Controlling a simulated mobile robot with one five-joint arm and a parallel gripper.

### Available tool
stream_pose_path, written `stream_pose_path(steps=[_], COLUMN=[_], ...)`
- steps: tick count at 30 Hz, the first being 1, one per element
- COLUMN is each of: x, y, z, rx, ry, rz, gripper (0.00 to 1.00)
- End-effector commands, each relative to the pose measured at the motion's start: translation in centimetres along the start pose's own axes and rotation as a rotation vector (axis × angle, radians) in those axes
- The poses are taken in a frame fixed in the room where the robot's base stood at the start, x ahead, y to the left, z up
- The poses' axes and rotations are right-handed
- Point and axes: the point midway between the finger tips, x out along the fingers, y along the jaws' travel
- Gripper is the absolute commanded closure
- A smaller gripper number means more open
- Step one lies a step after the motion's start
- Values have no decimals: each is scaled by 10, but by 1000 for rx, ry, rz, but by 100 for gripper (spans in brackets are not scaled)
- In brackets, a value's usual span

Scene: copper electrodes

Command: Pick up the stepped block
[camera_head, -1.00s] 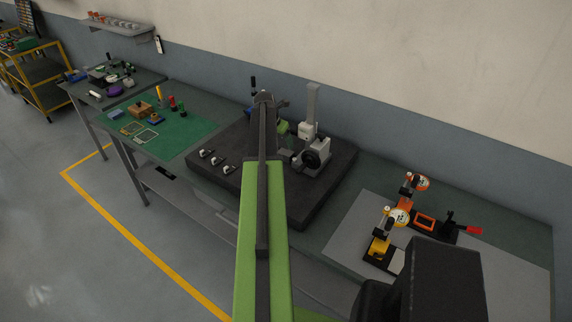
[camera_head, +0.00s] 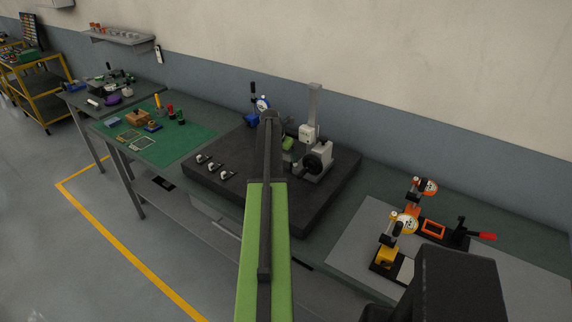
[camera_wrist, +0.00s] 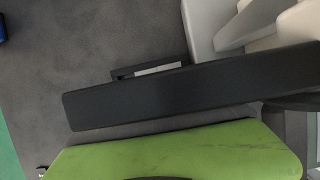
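I cannot make out the stepped block for certain. In the wrist view, a small dark piece with a pale grey top (camera_wrist: 150,70) lies on the dark plate (camera_wrist: 90,45), partly hidden behind a dark bar of my gripper; it may be the block. In the head view, my gripper (camera_head: 288,143) is over the black surface plate (camera_head: 275,215), just left of a grey measuring stand (camera_head: 316,160). My arm hides part of the plate. Its fingertips are not clear in either view, so its opening cannot be told.
Close right of my gripper the stand's tall column (camera_head: 314,105) rises. A dial gauge with a blue base (camera_head: 252,120) stands behind. Several small metal pieces (camera_head: 213,168) lie at the plate's left. Orange gauge stands (camera_head: 403,222) are on the right bench.

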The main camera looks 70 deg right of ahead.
Motion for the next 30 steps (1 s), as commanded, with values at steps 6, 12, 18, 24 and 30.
stream_pose_path(steps=[6, 12, 18, 24, 30], x=[0, 0, 0, -1, -10], y=[0, 0, 0, -1, -1], z=[0, 0, 0, 1, 5], rx=[0, 0, 1, 0, 0], ry=[0, 0, 0, -1, -1], rz=[0, -1, -1, -1, -1], gripper=[58, 84, 100, 100, 100])
